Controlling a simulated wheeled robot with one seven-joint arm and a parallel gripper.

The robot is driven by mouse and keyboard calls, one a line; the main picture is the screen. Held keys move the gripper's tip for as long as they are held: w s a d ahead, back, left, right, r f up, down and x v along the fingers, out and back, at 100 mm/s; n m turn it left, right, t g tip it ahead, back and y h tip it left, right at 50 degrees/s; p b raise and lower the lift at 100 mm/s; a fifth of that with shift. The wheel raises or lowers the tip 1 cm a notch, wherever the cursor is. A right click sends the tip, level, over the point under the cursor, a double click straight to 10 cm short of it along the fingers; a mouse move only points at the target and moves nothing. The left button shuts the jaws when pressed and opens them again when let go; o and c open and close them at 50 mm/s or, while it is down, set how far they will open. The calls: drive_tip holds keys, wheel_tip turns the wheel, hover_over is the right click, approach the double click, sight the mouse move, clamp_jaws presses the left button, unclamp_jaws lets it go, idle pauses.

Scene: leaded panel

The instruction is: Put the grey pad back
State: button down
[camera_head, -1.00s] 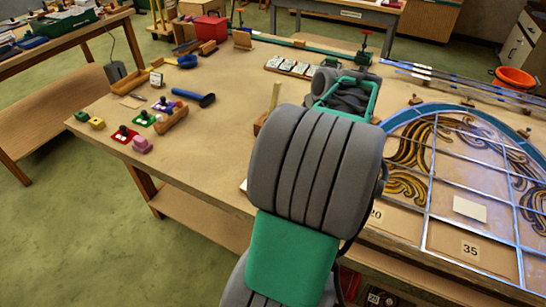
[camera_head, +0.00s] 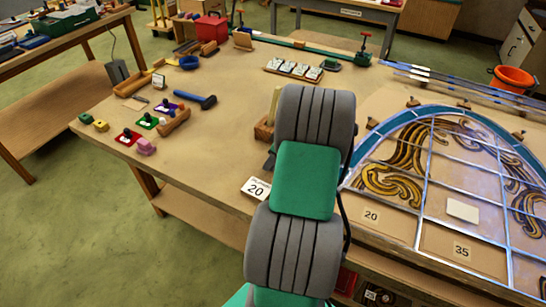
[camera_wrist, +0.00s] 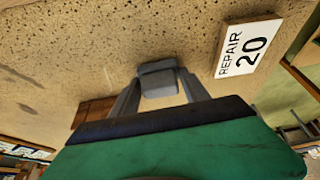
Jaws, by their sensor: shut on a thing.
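A small grey block, which looks like the grey pad (camera_wrist: 158,83), sits between the fingertips of my gripper (camera_wrist: 160,88) in the wrist view. My gripper is shut on it, above the speckled tan bench top. Whether the pad touches the bench, I cannot tell. In the head view my own arm hides the pad and nearly all of the gripper. A white card reading "REPAIR 20" (camera_wrist: 248,47) lies beside the gripper, to the right in the wrist view. The card also shows in the head view (camera_head: 256,188), left of my arm.
A wooden block with an upright stick (camera_head: 266,130) stands close behind my arm. The leaded panel (camera_head: 440,190) fills the bench's right side. The bench between is clear.

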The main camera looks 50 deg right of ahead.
drive_tip(key=c, duration=0.6)
unclamp_jaws()
drive_tip(key=shift+f, duration=0.1)
drive_tip(key=shift+o, duration=0.2)
drive_tip(key=shift+r, duration=0.3)
drive_tip(key=b+v, duration=0.2)
drive_tip(key=v, duration=1)
drive_tip(key=w+a+r+m, duration=0.1)
drive_tip(key=w+a+r, duration=0.15)
drive_tip(key=a, duration=0.65)
drive_tip(key=w+a+r, duration=0.1)
drive_tip(key=w+a, duration=0.2)
drive_tip(key=a, duration=0.6)
drive_tip(key=s+a+m, duration=0.1)
drive_tip(key=s+a, duration=0.3)
drive_tip(key=a, duration=0.5)
drive_tip(key=s+a+f+m+h, duration=0.1)
drive_tip(key=s+a, duration=0.3)
drive_tip(key=a, duration=0.5)
drive_tip(key=shift+a, duration=0.3)
drive_tip(key=shift+f, duration=0.1)
